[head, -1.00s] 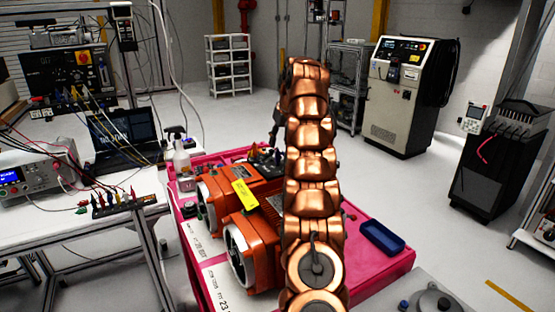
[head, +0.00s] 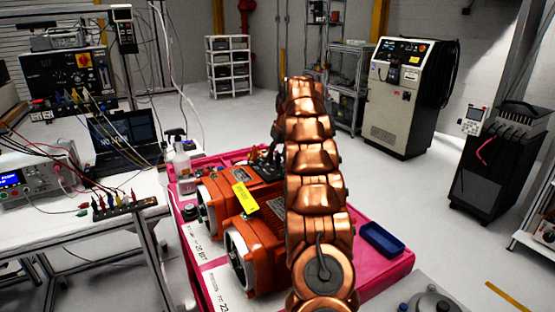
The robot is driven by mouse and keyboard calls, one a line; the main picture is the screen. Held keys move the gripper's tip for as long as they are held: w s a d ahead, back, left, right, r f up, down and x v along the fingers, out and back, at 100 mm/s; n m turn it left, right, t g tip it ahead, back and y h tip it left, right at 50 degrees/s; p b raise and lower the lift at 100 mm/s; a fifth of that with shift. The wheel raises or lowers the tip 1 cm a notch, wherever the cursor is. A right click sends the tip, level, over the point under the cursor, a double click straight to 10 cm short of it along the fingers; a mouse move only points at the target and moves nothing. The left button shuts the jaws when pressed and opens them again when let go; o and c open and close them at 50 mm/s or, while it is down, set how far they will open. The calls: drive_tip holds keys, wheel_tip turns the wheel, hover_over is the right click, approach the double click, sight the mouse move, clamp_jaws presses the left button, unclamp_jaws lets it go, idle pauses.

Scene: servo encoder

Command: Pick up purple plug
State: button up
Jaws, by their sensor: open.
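My copper arm rises in the middle of the head view and bends away from me over the pink cart (head: 378,285). My gripper (head: 274,150) shows only as a dark, small shape just left of the upper arm, above the far end of the orange motors (head: 268,235). The arm hides much of it, and its fingertips are hard to make out. I cannot make out a purple plug; it may be hidden behind the arm or too small to see. Dark connector parts (head: 262,168) sit on top of the rear motor, close to the gripper.
A blue tray (head: 382,238) lies on the cart's right side. A yellow tag (head: 244,197) hangs on the motors. A white bottle (head: 182,162) stands at the cart's left. The left bench holds a laptop (head: 115,140) and a strip of coloured plugs (head: 124,207).

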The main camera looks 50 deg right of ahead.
drive_tip(key=shift+w+d+f, duration=0.1)
drive_tip(key=shift+f, duration=0.1)
clamp_jaws()
idle(0.4)
drive_tip(key=shift+r, duration=0.15)
drive_tip(key=shift+r+b, duration=0.3)
drive_tip(key=shift+r, duration=1.25)
